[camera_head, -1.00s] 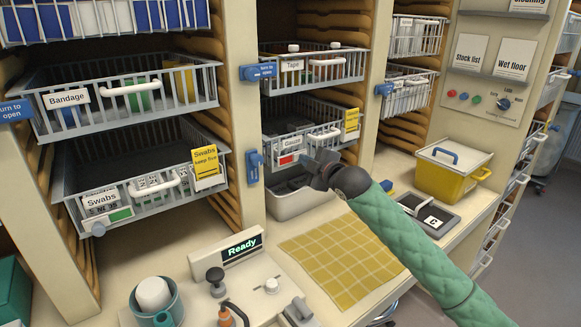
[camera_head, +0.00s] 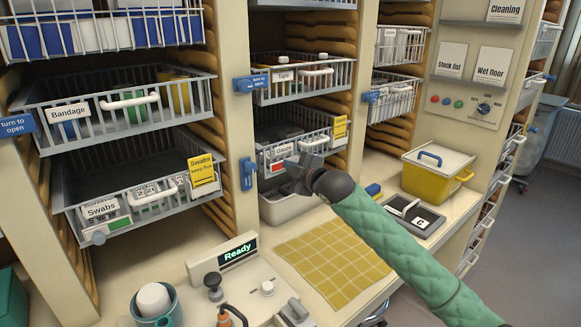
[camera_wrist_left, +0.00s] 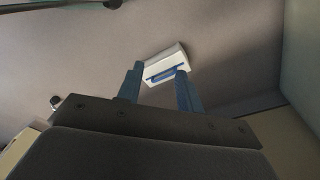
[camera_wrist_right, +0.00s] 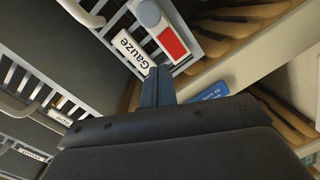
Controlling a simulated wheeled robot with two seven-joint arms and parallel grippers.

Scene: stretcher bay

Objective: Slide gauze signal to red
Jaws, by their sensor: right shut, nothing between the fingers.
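The gauze drawer (camera_head: 325,141) is a grey wire basket in the middle column, with a white "Gauze" label (camera_head: 283,148). Its signal shows red (camera_head: 277,167) at the lower front, partly hidden in the head view by my right gripper (camera_head: 292,166). The right wrist view shows the red signal window (camera_wrist_right: 173,43) beside the label, with a grey round knob (camera_wrist_right: 149,13) at its far end. My right gripper is shut and empty, its tips close to the label and signal; I cannot tell whether they touch. My left gripper (camera_wrist_left: 159,70) is open and empty, away from the drawers.
The swabs drawer (camera_head: 70,190) sticks out at left, its signal green (camera_head: 118,223). A blue latch (camera_head: 248,172) is left of the gauze drawer. A yellow bin (camera_head: 435,178) and yellow checked mat (camera_head: 335,262) lie on the counter. A "Ready" display (camera_head: 238,252) stands in front.

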